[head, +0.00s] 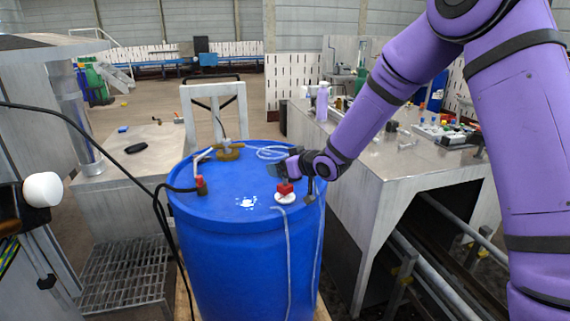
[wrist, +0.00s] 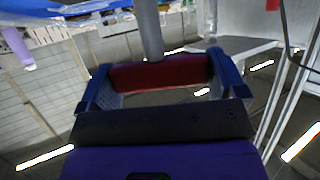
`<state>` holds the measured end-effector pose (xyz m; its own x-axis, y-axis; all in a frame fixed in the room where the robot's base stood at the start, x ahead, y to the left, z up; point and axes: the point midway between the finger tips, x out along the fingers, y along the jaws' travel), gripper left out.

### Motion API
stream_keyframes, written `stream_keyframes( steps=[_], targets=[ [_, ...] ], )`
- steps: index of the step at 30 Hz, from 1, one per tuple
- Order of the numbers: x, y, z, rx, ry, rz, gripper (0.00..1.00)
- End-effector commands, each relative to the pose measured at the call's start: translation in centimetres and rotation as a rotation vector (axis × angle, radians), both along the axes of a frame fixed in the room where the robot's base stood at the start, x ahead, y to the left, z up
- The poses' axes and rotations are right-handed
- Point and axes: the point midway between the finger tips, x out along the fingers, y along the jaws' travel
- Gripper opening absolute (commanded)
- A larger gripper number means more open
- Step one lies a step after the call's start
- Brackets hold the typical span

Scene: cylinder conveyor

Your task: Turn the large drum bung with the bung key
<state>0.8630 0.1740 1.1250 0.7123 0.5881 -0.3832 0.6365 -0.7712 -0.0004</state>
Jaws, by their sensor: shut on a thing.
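The blue drum (head: 245,240) stands upright in the middle of the head view. A round white bung (head: 285,198) shows on the right part of its lid. A red piece (head: 285,188), which looks like the bung key's handle, is just above the bung. My gripper (head: 287,174) reaches over it from the right. In the wrist view my gripper (wrist: 160,78) is shut, its blue fingers on either side of the red key handle (wrist: 160,74). A grey rod (wrist: 150,30) meets the handle. Whether the key sits fully in the bung is hidden.
A brass fitting (head: 229,151) and a red hose fitting (head: 201,186) stand on the lid, with a black hose (head: 160,215) running left. A metal bench (head: 375,170) with clutter stands close right of the drum; a lower table (head: 130,165) is left.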

Motion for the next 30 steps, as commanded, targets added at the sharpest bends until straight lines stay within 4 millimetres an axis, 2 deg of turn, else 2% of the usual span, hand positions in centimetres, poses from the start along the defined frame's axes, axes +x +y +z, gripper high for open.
stream_keyframes(
  steps=[30],
  targets=[
    [0.0,0.0,-1.3,0.000,-0.001,0.000,0.63]
  ],
)
